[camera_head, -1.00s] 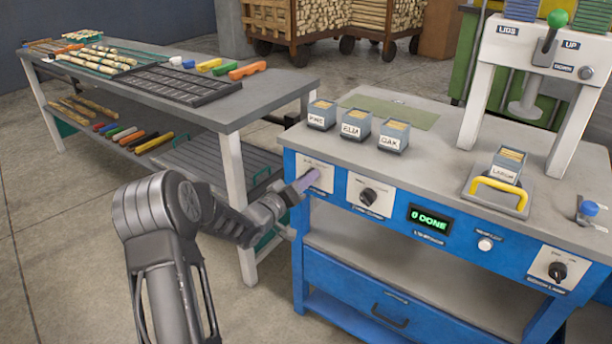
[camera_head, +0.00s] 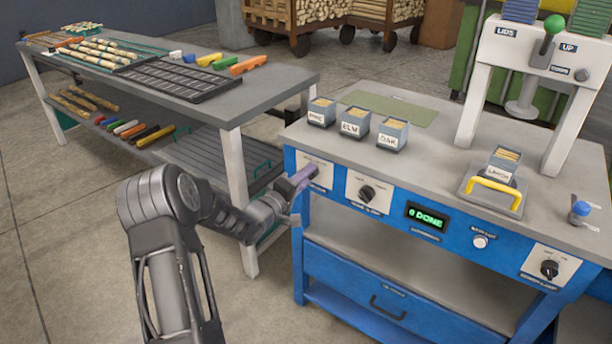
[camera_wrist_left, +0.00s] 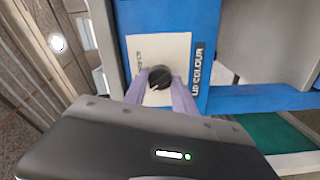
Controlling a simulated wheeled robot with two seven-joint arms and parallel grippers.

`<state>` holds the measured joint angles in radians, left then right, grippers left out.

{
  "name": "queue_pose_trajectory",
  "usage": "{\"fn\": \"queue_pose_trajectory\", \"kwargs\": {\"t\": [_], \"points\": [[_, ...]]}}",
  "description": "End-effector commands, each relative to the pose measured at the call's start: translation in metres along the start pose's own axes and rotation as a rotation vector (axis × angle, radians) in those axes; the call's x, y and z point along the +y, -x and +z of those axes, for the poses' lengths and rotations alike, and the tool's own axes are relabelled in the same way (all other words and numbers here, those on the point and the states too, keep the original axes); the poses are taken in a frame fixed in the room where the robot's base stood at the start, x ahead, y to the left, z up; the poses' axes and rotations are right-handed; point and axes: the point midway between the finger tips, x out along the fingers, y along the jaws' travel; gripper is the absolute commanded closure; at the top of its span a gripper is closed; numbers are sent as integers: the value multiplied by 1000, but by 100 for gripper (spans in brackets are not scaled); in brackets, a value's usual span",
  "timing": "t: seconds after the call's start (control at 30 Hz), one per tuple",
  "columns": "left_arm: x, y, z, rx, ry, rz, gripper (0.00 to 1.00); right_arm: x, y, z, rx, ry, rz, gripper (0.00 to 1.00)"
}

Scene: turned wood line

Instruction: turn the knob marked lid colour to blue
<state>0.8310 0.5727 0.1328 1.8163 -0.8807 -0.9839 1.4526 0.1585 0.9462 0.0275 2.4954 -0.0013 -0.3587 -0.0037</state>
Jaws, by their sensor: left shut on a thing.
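The lid colour knob (camera_wrist_left: 160,75) is a small dark round knob on a pale plate (camera_wrist_left: 176,48), with the label LID COLOUR beside it on the blue bench front. In the left wrist view the two purple fingers of my left gripper (camera_wrist_left: 161,84) are on either side of the knob, shut on it. In the head view my left gripper (camera_head: 303,178) is at the same plate (camera_head: 320,170), at the bench's left end, and hides the knob. The knob's pointer and the colour marks cannot be read. My right gripper is not in view.
A second knob (camera_head: 367,194), a green display reading 0 DONE (camera_head: 429,216), a white button (camera_head: 480,241) and another knob (camera_head: 549,269) line the bench front. Labelled bins (camera_head: 391,135) stand on top. A grey side table (camera_head: 265,98) stands close behind my left arm.

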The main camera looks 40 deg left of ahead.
Motion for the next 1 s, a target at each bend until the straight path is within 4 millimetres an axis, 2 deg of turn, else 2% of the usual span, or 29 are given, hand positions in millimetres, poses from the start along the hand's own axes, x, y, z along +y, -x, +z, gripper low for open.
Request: {"fn": "queue_pose_trajectory", "kwargs": {"t": [0.3, 0.33, 0.57, 0.87, 1.0], "points": [[-1, 0, 0, 1, 4, -1, 100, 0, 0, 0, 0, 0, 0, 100], [-1, 0, 0, 1, 3, -1, 66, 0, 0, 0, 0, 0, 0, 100], [0, 0, 0, 0, 2, -1, 47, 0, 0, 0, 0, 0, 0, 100], [0, 2, 0, 0, 1, -1, 46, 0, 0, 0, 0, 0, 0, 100], [0, 12, -1, 1, 1, -1, 46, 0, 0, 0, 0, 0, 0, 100]]}}
